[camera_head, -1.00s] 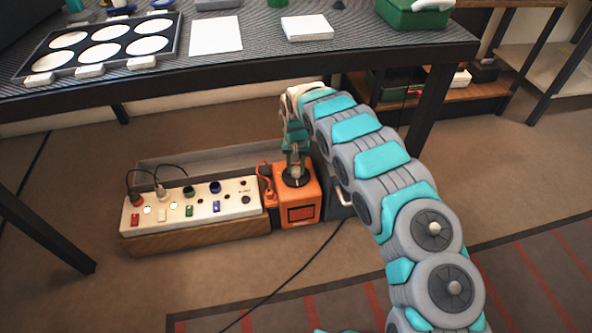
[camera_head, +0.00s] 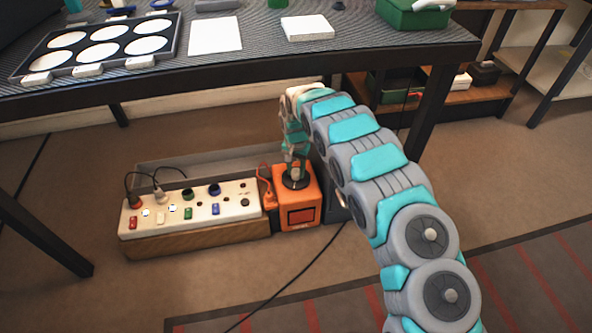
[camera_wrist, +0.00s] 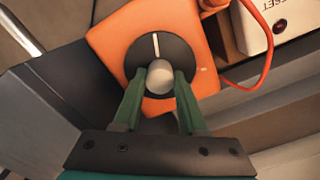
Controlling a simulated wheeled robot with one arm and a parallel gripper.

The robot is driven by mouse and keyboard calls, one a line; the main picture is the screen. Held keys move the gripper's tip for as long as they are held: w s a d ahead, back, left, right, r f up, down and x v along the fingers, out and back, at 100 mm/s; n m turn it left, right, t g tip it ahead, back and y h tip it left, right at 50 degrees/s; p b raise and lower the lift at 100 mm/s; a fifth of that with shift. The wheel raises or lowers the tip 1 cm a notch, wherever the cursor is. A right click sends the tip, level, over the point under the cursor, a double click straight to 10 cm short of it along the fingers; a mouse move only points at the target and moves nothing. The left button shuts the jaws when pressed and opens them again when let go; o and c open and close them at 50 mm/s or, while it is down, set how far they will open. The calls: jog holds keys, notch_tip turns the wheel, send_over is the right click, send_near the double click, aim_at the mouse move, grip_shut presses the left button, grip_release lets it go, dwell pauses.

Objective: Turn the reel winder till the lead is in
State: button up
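The reel winder is an orange box (camera_head: 300,212) on the floor under the table, with a black disc (camera_wrist: 181,52) on its top face. A white line marks the disc, and a pale round knob (camera_wrist: 160,77) stands on it off centre. My gripper (camera_wrist: 160,80) has its two green fingers on either side of the knob, closed against it. In the head view my gripper (camera_head: 293,163) comes down onto the winder from above. An orange lead (camera_wrist: 262,65) leaves the box's side and loops outside it, also seen in the head view (camera_head: 261,172).
A white power strip (camera_head: 190,207) with switches and plugs on a wooden base stands left of the winder. A grey tray wall (camera_head: 210,160) runs behind it. A dark cable (camera_head: 290,277) lies on the floor in front.

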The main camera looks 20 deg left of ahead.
jog(key=o, duration=0.5)
jog(key=shift+c, duration=0.2)
